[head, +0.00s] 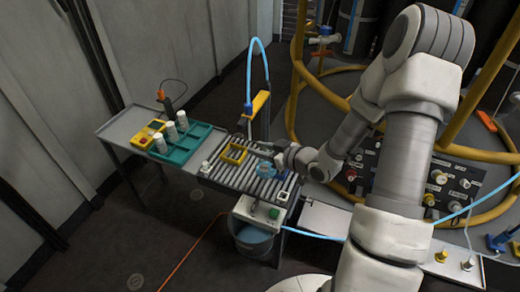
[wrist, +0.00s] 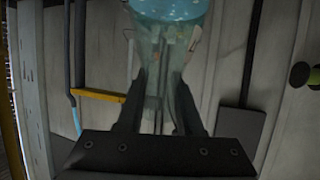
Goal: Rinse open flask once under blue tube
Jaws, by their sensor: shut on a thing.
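A clear, bluish flask (wrist: 168,45) is in my gripper (wrist: 163,80), with one dark finger on each side of its narrower part. In the head view the flask (head: 265,170) shows as a small pale-blue shape over the right part of the slatted table top, beside my gripper (head: 279,161). I cannot tell whether it touches the slats. The blue tube (head: 258,41) arches above the table's back edge, and its end hangs at a post with a yellow arm (head: 260,103), behind and left of the flask. The flask's mouth is not clear.
A teal tray (head: 190,150) with white bottles and a yellow device (head: 147,134) stand on the left of the bench. A yellow frame (head: 234,154) and a white piece (head: 205,167) sit on the slats. A white box (head: 258,211) and bucket (head: 254,240) are below the front edge.

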